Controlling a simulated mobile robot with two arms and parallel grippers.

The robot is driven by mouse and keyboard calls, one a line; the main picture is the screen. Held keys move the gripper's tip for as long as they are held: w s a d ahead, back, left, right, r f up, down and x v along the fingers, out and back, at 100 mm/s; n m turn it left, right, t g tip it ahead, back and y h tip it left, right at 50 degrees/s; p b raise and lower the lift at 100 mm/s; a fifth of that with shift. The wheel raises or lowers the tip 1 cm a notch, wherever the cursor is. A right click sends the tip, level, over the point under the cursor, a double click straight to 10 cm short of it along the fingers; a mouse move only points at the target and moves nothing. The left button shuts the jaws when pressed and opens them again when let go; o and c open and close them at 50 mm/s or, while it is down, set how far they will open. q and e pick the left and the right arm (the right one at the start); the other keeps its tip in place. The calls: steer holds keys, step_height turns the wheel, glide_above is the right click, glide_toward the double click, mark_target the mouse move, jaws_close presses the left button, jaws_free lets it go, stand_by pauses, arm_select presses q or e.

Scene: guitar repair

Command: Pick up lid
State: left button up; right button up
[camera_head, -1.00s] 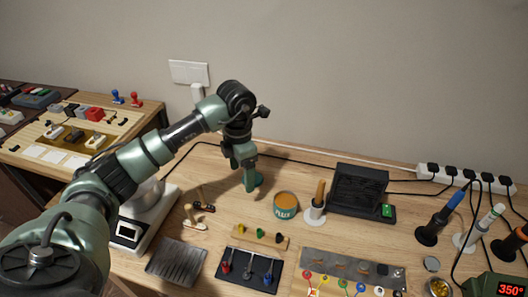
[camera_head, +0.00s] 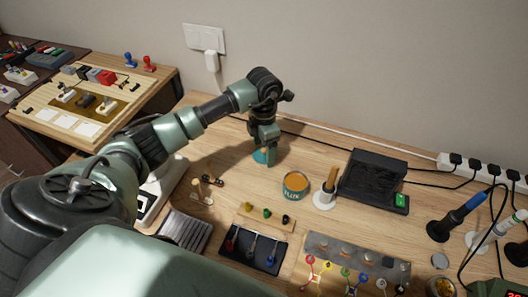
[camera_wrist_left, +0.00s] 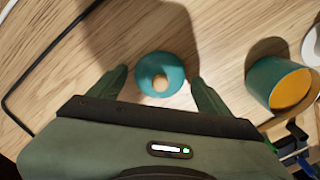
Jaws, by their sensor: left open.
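The lid (camera_wrist_left: 176,66) is a round teal disc with a light wooden knob, lying flat on the wooden table. In the head view the lid (camera_head: 259,156) is partly hidden behind my left gripper. My left gripper (camera_head: 267,160) points down over it. In the left wrist view the open fingers of my left gripper (camera_wrist_left: 158,84) stand on either side of the lid, with gaps and nothing held. The open teal flux tin (camera_head: 295,186) with orange contents stands to the right; the tin (camera_wrist_left: 279,85) also shows in the wrist view. My right gripper is out of view.
A soldering stand with a wooden handle (camera_head: 326,192) and a black box (camera_head: 372,180) stand right of the tin. A black cable (camera_wrist_left: 45,70) runs behind the lid. Small wooden-handled pieces (camera_head: 203,188) lie in front, left. A wall plug (camera_head: 211,62) is behind.

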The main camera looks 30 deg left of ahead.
arm_select(q)
steer(key=shift+s, duration=0.1)
steer(key=c, duration=1.6)
steer(key=shift+s+f, duration=0.1)
jaws_close()
